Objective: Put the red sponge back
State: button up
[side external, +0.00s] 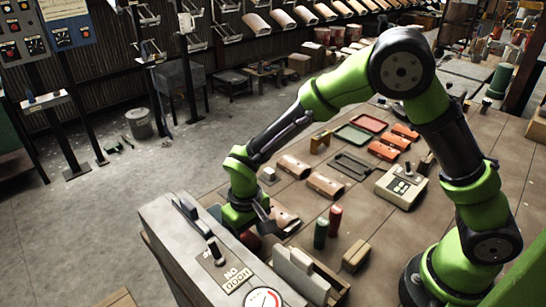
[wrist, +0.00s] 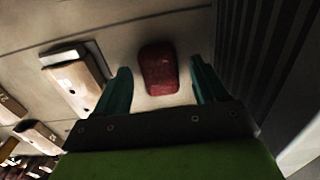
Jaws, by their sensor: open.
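The red sponge (wrist: 158,68) is a small dark red block with rounded corners, lying on the pale surface in the wrist view. My gripper (wrist: 160,76) is open, with one teal finger on each side of the sponge and a visible gap on both sides. I cannot tell how high the fingers are above the surface. In the side external view my gripper is low over the table behind the grey control box, which hides part of it. A dark red patch, likely the sponge (side external: 250,241), shows just below it.
The grey control box (side external: 190,250) stands close in front of my gripper. A brown curved piece (side external: 283,219) lies just right of it; more such pieces lie beyond. Green (side external: 320,233) and red (side external: 335,219) cylinders stand nearby. A dark ribbed wall (wrist: 258,50) is at right in the wrist view.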

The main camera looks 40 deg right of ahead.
notch_tip(320, 180, up, 17)
jog(key=shift+f, duration=0.2)
jog(key=s+d+r+m+t+y, duration=0.1)
jog(key=s+d+r+m+t, duration=0.1)
jog(key=s+d, duration=0.5)
jog(key=s+d+r+m+t+y, duration=0.1)
jog(key=s+d+r+m+t, duration=0.1)
jog(key=s+d+r+t, duration=0.3)
jog(key=s+d, duration=0.2)
jog(key=d, duration=0.1)
jog(key=shift+s+d, duration=0.15)
